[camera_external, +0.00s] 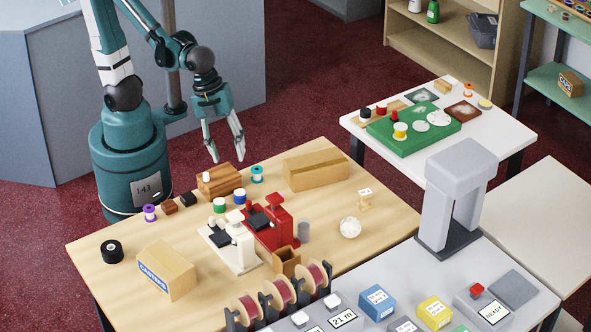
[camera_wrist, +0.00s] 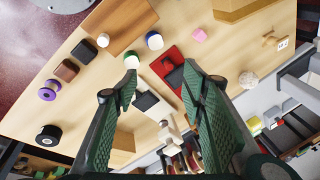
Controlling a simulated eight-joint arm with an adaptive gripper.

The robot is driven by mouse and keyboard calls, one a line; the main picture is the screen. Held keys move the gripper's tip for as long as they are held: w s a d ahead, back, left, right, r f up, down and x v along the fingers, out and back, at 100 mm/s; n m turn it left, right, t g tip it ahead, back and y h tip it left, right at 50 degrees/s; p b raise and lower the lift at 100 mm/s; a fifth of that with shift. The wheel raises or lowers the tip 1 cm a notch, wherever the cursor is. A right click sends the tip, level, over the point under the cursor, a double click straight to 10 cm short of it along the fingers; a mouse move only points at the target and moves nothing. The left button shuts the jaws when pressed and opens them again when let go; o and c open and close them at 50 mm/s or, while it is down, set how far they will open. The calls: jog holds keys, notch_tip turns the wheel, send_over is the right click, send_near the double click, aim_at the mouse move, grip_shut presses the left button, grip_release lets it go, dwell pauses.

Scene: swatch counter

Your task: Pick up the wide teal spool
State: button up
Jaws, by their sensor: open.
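The teal spool (camera_external: 257,174), with a pale centre on top, stands upright on the wooden table, between a brown wooden block and a long cardboard box. I cannot make it out in the wrist view. My gripper (camera_external: 228,158) is open and empty, pointing down above the back of the table, to the left of the spool in the external view and apart from it. In the wrist view its green fingers (camera_wrist: 160,80) are spread wide with nothing between them.
The brown block (camera_external: 222,180) stands beside the spool on the left. The cardboard box (camera_external: 316,169) is on its right. Green (camera_external: 219,205) and blue (camera_external: 239,197) spools stand in front, near a red device (camera_external: 270,225). A purple spool (camera_external: 150,212) is farther left.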

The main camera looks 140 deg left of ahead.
aim_at(257, 169)
jog(key=s+a+f+m+g, duration=0.1)
jog(key=a+f+m, duration=0.1)
jog(key=a, duration=0.1)
jog(key=s+a+f+m+p, duration=0.1)
jog(key=a+f, duration=0.1)
jog(key=a, duration=0.2)
jog(key=s+a+f+m+g+p, duration=0.1)
jog(key=a+f+m, duration=0.1)
jog(key=a+f, duration=0.1)
jog(key=shift+s+a+m+g+h, duration=0.15)
jog(key=shift+a+h, duration=0.05)
jog(key=shift+a, duration=0.2)
jog(key=shift+s+a+m+g+h, duration=0.1)
jog(key=shift+a+m+g+h, duration=0.1)
jog(key=shift+a, duration=0.15)
jog(key=shift+s+a+f+m+p, duration=0.35)
jog(key=shift+s+a+f, duration=0.05)
jog(key=shift+a+f, duration=0.2)
jog(key=shift+f+b, duration=0.35)
jog(key=shift+f, duration=0.95)
jog(key=shift+f, duration=0.15)
jog(key=shift+f+b, duration=0.8)
jog(key=shift+f, duration=1.65)
jog(key=c, duration=0.8)
